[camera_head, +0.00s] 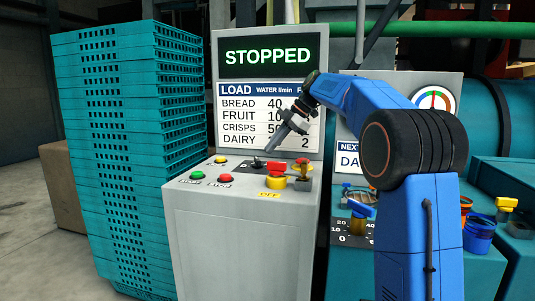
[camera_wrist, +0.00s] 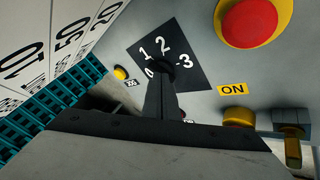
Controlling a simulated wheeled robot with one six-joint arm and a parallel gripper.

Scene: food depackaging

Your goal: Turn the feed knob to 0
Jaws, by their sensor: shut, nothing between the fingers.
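The feed knob (camera_head: 257,163) is a small black knob on the grey console top in the head view. In the wrist view its dark dial plate (camera_wrist: 187,50) carries the numbers 0, 1, 2 and 3. The knob itself (camera_wrist: 185,64) is mostly hidden behind my fingers, so its pointed setting cannot be read. My gripper (camera_head: 271,149) is shut and empty, pointing down at the knob from above right. In the wrist view my gripper's tips (camera_wrist: 161,76) overlap the dial's middle; whether they touch the knob cannot be told.
The console (camera_head: 240,225) also carries a red-and-yellow stop button (camera_head: 276,181), a green button (camera_head: 197,175) and a red button (camera_head: 225,178). The screen (camera_head: 267,57) reads STOPPED above a LOAD table. Teal crates (camera_head: 125,150) are stacked left. Another dial knob (camera_head: 361,210) stands right.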

